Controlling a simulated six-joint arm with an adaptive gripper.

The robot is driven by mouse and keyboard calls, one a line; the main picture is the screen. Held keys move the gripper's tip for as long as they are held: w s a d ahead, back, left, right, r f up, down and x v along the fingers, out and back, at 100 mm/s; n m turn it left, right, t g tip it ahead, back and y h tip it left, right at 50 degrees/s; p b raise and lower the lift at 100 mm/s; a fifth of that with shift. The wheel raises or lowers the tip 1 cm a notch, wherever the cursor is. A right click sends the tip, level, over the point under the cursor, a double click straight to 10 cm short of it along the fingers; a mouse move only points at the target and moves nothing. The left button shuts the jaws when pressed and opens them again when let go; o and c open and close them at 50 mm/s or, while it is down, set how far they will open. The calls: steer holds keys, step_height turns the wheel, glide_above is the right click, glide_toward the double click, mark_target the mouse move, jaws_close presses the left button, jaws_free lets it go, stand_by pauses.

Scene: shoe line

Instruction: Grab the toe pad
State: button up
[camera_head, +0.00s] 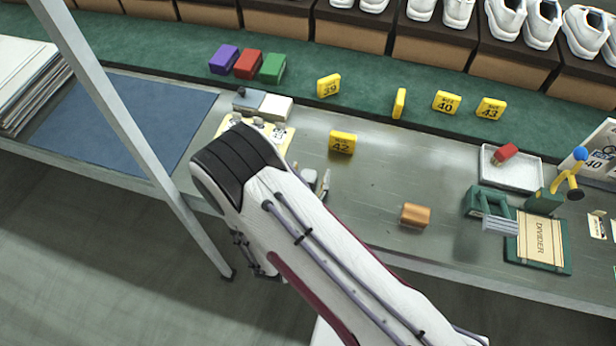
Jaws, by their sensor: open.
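No object in view is clearly labelled as the toe pad, so I cannot tell which thing it is. A small orange-brown block (415,215) lies alone on the grey bench right of my arm. A small red piece (504,153) with a pale end lies in a white tray (521,178) at the right. My arm crosses the middle of the view, and my gripper is not clearly seen; it seems hidden behind the arm. Small pale grey pieces (324,183) show just beside the arm, and I cannot tell what they are.
Yellow size blocks (342,142) stand across the bench and the green strip. Purple, red and green blocks (248,64) sit at the back. A green stand (488,204) and a divider board (541,241) are at the right. Bare bench surrounds the orange-brown block.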

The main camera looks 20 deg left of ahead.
mark_target(309, 175)
steer(key=c, duration=1)
steer(key=shift+r, duration=0.2)
steer(key=shift+r, duration=4.8)
